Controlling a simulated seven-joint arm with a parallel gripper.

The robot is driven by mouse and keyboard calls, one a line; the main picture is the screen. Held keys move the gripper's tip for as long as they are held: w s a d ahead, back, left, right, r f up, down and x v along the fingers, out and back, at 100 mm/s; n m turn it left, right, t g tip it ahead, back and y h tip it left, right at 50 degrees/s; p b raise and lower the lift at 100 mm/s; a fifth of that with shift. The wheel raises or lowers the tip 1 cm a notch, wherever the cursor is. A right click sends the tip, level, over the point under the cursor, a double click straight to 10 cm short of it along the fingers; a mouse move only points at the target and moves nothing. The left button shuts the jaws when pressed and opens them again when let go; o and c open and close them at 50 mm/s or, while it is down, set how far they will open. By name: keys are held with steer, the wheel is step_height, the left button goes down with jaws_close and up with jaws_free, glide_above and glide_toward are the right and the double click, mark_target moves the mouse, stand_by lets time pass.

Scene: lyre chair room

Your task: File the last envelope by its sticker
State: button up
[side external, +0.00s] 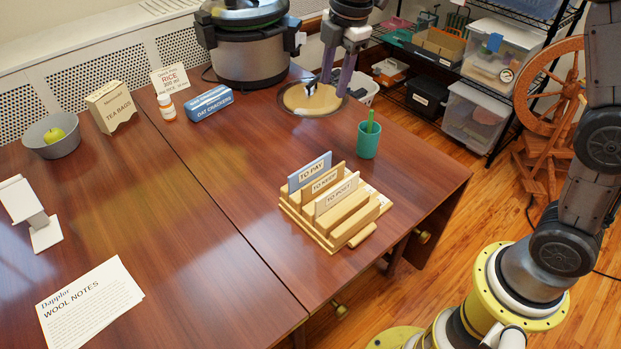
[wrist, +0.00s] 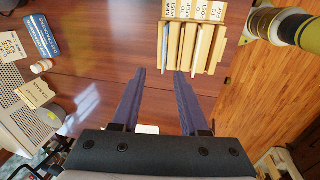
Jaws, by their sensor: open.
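A wooden letter rack (side external: 350,226) stands near the table's right edge; the wrist view shows it at top (wrist: 216,66). Its end labels there appear to read NEW POST, TO KEEP, TO POST, TO PAY. A blue envelope (side external: 303,182) with a TO PAY sticker stands in the rear slot, at the NEW POST end (wrist: 165,45). The TO PAY slot looks empty. My gripper (side external: 335,85) is open and empty, away from the rack; its fingers (wrist: 160,73) point toward it.
A green cup (side external: 368,141) stands between the rack and a round tan-filled dish (side external: 300,101). A cooker (side external: 250,50), oat crackers box (side external: 208,103), pill bottle (side external: 167,107) and tea bags box (side external: 111,106) line the back. The table's middle is clear.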

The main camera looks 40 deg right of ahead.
steer(key=w+a+f+g, duration=0.1)
steer(key=w+a+f, duration=0.15)
steer(key=f, duration=0.35)
steer(key=g, duration=0.1)
glide_above(310, 164)
steer(key=shift+n, duration=0.3)
steer(key=f, duration=0.7)
steer(key=d+f, duration=0.1)
steer(key=f, duration=0.3)
steer(key=shift+f, duration=0.3)
steer(key=shift+a+f, duration=0.25)
steer(key=shift+f, duration=1.35)
steer(key=shift+a+f, duration=0.2)
steer(key=shift+f, duration=1.35)
steer(key=shift+c, duration=0.3)
jaws_close()
